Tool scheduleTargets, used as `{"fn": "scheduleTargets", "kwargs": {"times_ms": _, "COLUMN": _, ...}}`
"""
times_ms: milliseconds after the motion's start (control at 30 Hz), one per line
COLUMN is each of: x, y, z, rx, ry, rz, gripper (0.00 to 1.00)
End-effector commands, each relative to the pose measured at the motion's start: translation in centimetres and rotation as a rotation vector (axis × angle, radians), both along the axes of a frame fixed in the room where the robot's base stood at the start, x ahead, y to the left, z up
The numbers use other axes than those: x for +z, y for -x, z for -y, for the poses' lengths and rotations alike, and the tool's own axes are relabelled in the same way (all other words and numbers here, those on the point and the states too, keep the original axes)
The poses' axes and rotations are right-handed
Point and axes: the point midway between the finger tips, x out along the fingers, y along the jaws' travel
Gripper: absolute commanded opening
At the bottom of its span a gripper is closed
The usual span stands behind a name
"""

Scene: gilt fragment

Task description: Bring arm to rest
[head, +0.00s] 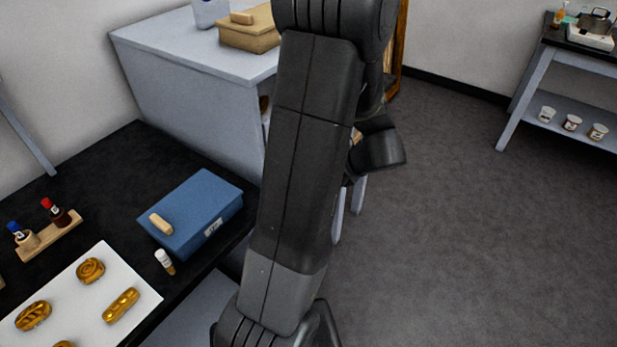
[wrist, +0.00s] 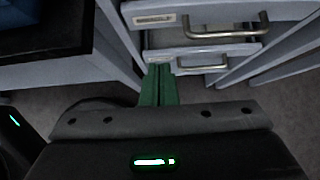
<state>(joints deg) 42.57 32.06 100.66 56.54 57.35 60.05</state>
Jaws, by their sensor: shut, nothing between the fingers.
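My gripper shows in the wrist view, its green fingers (wrist: 158,86) pressed together with nothing between them. They point toward the front of a grey drawer unit with metal handles; whether they touch it I cannot tell. In the head view my arm stands up through the middle of the picture and bends at the top. The fingers cannot be made out clearly there.
A black bench holds a blue lidded box (head: 193,211), a small vial (head: 165,262), a bottle rack (head: 52,237) and a white board (head: 134,275) with gilt pieces. Drawers (wrist: 202,57) are close to my gripper. Open floor (head: 450,230) lies right.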

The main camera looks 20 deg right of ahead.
Motion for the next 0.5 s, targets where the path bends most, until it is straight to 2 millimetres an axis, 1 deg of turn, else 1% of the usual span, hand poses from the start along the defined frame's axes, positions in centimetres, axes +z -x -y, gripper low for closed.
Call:
{"fn": "scheduleTargets", "kwargs": {"times_ms": 33, "x": 0.6, "y": 0.4, "z": 0.4, "rx": -0.001, "ry": 0.002, "rz": 0.002, "gripper": 0.0}}
{"fn": "scheduleTargets", "kwargs": {"times_ms": 200, "x": 1.4, "y": 1.1, "z": 1.0, "rx": 0.0, "ry": 0.0, "rz": 0.0, "gripper": 0.0}}
{"fn": "scheduleTargets", "kwargs": {"times_ms": 500, "x": 1.6, "y": 1.2, "z": 1.0, "rx": 0.001, "ry": 0.0, "rz": -0.001, "gripper": 0.0}}
